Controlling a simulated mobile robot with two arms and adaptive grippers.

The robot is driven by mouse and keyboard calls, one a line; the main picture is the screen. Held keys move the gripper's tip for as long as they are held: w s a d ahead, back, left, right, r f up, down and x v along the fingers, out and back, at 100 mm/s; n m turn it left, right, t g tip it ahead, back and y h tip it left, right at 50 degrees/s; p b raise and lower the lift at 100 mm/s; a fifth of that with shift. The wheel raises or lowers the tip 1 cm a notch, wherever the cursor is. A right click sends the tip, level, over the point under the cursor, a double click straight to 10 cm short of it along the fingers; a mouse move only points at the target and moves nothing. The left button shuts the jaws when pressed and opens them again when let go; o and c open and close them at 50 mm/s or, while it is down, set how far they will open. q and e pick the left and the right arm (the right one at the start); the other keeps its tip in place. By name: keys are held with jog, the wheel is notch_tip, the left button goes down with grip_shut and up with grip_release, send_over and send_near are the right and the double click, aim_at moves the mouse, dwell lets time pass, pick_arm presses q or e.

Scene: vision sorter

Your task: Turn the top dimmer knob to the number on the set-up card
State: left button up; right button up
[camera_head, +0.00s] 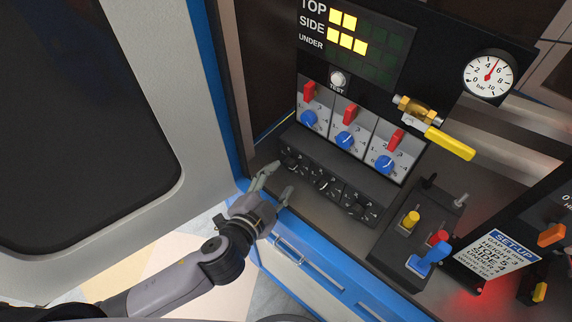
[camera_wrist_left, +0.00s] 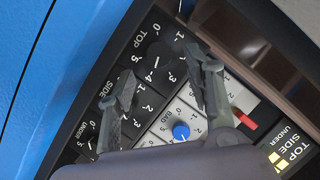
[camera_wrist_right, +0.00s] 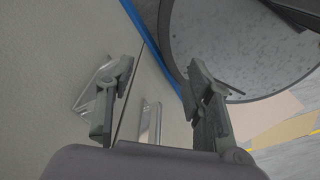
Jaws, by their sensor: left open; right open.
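The black dimmer box (camera_head: 340,185) has three black knobs in a row on the bench. The top dimmer knob (camera_head: 293,163) is the leftmost; it shows beside its TOP label in the left wrist view (camera_wrist_left: 160,56). I cannot read its pointer clearly. My left gripper (camera_head: 281,181) is open and empty in front of this knob, and its fingers (camera_wrist_left: 160,72) straddle the knob's area in the wrist view, contact not visible. The set-up card (camera_head: 497,256) reads TOP 5. The display (camera_head: 350,40) lights two TOP squares. My right gripper (camera_wrist_right: 158,72) is open and empty.
Red switches and blue knobs on white panels (camera_head: 346,126) stand just behind the dimmer box. A yellow-handled valve (camera_head: 450,143), a gauge (camera_head: 489,74) and a joystick box (camera_head: 418,235) are to the right. A blue drawer front (camera_head: 320,270) lies below the bench edge.

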aim_at(289, 168)
pick_arm(q)
jog(key=x, duration=0.4)
jog(key=shift+r+p, duration=0.1)
jog(key=shift+p, duration=0.25)
jog(key=shift+w+d+f, duration=0.2)
jog(key=shift+w+f, duration=0.05)
jog(key=shift+w, duration=0.2)
jog(key=shift+s, duration=0.1)
pick_arm(e)
jog(key=shift+w+d+r, duration=0.1)
jog(key=shift+r, duration=0.5)
pick_arm(q)
jog(key=shift+c, duration=0.4)
grip_shut()
jog(key=shift+f+m+b, duration=0.25)
jog(key=shift+m+b, duration=0.05)
jog(key=shift+b, duration=0.2)
jog(key=shift+d+f+m+t+y+b, duration=0.15)
jog(key=shift+m+t+y+b, duration=0.15)
jog(key=shift+m+t+b, duration=0.55)
jog(key=shift+m+b, duration=0.4)
jog(key=shift+m, duration=0.05)
jog(key=shift+r, duration=0.3)
pick_arm(e)
notch_tip(289, 168, down, 3)
jog(key=shift+w+f, duration=0.15)
jog(key=shift+f, duration=0.05)
